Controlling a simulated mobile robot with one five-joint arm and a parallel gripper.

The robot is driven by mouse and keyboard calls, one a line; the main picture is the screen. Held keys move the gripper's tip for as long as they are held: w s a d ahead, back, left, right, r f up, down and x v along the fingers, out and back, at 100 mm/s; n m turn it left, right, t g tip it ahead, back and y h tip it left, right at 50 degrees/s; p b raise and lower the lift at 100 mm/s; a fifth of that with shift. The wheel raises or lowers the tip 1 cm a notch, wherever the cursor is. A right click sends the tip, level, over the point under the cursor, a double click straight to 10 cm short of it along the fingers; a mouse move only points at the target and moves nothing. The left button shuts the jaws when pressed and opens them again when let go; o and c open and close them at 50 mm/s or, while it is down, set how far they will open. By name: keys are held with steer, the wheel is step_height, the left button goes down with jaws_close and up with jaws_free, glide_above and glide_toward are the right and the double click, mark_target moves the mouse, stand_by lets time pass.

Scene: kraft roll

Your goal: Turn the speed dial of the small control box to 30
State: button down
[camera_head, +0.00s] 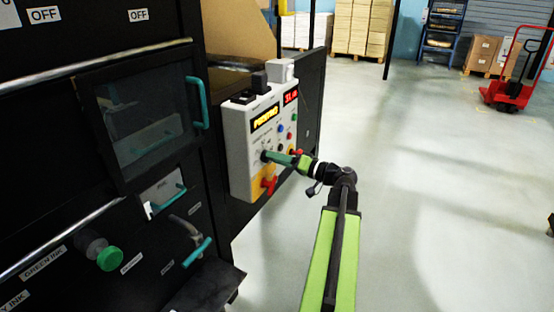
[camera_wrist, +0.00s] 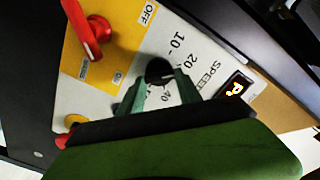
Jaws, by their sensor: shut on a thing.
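The small control box (camera_head: 238,150) is a pale grey panel on the side of the dark machine. Its black speed dial (camera_wrist: 158,69) is beside a printed scale with "SPEED", 10, 20 and 40 legible in the wrist view; the 30 is not clearly visible. My gripper (camera_head: 269,157) reaches the box face from the right, and its green fingers (camera_wrist: 159,84) are shut on the dial from both sides. A pale mark shows on the dial, partly hidden by the right finger, so its exact reading cannot be told.
A red rotary switch (camera_wrist: 88,35) on a yellow plate marked OFF lies close by the dial. Several coloured buttons (camera_head: 281,129) and two lit displays (camera_head: 265,117) are on the box. Teal machine handles (camera_head: 197,103) are to the left. The floor (camera_head: 430,180) at right is open.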

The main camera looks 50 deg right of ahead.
steer(key=shift+f+m, duration=0.15)
steer(key=shift+m, duration=3.95)
steer(key=shift+w, duration=0.1)
steer(key=c, duration=0.8)
jaws_free()
